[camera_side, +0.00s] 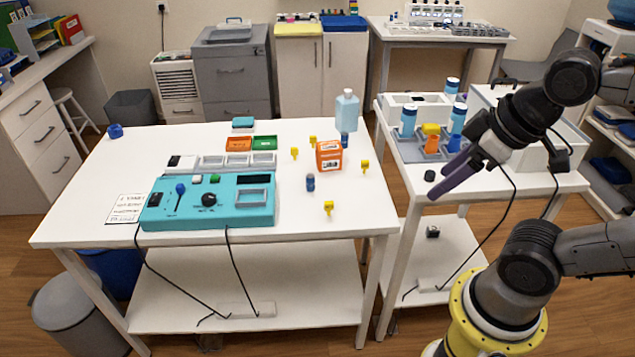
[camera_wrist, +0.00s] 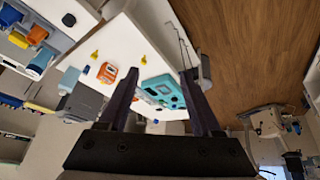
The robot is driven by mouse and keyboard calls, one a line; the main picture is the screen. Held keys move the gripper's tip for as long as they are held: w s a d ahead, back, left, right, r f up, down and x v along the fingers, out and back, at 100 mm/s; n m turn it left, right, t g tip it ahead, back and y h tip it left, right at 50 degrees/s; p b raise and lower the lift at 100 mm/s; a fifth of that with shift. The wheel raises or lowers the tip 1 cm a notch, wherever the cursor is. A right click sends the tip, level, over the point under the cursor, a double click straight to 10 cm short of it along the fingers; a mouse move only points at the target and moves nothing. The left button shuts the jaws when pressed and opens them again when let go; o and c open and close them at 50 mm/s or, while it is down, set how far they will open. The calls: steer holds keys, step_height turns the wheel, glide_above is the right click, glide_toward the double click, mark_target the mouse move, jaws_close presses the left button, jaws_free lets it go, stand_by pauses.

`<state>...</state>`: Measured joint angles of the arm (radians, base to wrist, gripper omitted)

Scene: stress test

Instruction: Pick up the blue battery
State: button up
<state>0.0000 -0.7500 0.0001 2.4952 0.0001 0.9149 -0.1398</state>
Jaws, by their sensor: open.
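A small dark-blue cylinder (camera_side: 310,182), which looks like the blue battery, stands upright on the white table, just left of and in front of an orange box (camera_side: 328,155). A second small blue cylinder (camera_side: 344,139) stands behind the box, near a light-blue bottle; I cannot tell which of the two is the battery. My gripper (camera_side: 436,188) is high over the gap to the right-hand table, to the right of both and apart from them. Its purple fingers also show in the wrist view (camera_wrist: 160,76), spread with nothing between them.
A turquoise device (camera_side: 215,203) fills the table's middle left. Several yellow pieces (camera_side: 328,208) stand around the orange box. The light-blue bottle (camera_side: 347,110) is tall at the back. The right-hand table (camera_side: 405,165) holds a rack with bottles.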

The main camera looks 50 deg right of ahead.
steer(key=w+r+n, duration=0.7)
steer(key=w+r, duration=0.2)
steer(key=w, duration=0.1)
steer(key=n+g, duration=0.6)
glide_above(310, 175)
step_height(310, 175, down, 28)
steer(key=shift+a+f, duration=0.1)
steer(key=shift+a, duration=0.05)
steer(key=shift+f, duration=3.2)
steer(key=shift+r, duration=0.1)
jaws_close()
